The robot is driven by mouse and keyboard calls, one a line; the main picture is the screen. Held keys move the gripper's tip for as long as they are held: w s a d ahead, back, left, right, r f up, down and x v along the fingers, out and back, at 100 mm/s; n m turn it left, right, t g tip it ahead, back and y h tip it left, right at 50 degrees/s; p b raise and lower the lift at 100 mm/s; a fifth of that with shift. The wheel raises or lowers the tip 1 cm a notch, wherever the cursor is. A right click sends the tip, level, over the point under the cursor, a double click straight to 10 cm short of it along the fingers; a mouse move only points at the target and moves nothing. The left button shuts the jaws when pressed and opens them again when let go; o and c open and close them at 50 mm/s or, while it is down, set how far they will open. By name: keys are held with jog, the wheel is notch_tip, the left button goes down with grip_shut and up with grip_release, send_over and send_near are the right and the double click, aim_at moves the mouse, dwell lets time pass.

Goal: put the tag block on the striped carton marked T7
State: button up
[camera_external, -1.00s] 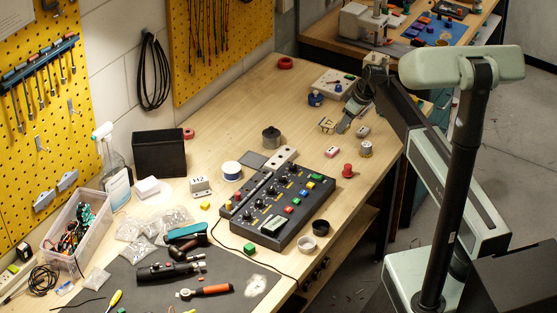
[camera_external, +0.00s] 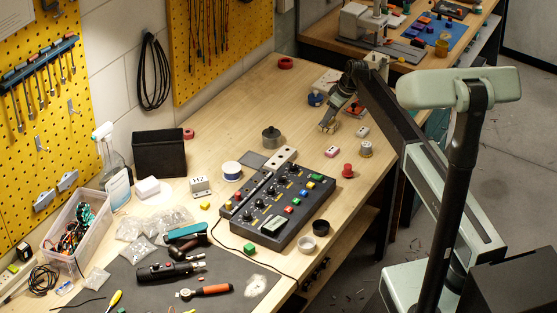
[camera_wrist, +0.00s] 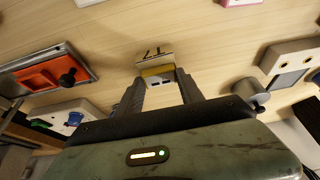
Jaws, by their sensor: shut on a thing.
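In the wrist view, my gripper (camera_wrist: 158,88) is shut on a small pale block (camera_wrist: 160,79) with dark marks, which I take to be the tag block. Just beyond it is the carton (camera_wrist: 154,58), with a dark T7 mark and a yellow band. The block overlaps the carton's near side in this view; I cannot tell whether the block rests on it or is held above it. In the external view, my gripper (camera_external: 328,128) is low over the far part of the bench and hides most of the carton and the held block.
A metal cylinder (camera_external: 366,149), a small pale block (camera_external: 362,132) and a red knob (camera_external: 347,171) stand to the right. Bare bench (camera_external: 255,105) lies to the left.

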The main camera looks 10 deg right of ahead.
jog(key=shift+r, duration=0.1)
jog(key=o, duration=1.3)
jog(key=shift+s+d+r+p, duration=0.1)
jog(key=shift+r+p, duration=0.25)
jog(key=shift+p, duration=0.05)
jog(key=p+v, duration=1.1)
jog(key=v, duration=0.1)
jog(key=s+d+m+g+h, duration=0.1)
jog(key=s+d+m, duration=0.1)
jog(key=s, duration=1)
jog(key=s+d+f+m+g+h, duration=0.1)
jog(key=s+m, duration=0.3)
jog(key=s, duration=0.9)
jog(key=s+d+f+m+g+h, duration=0.1)
jog(key=s+d+m, duration=0.2)
jog(key=s, duration=0.9)
jog(key=shift+s+d+f+b, duration=0.2)
jog(key=shift+d+f+b, duration=0.1)
jog(key=shift+d, duration=0.15)
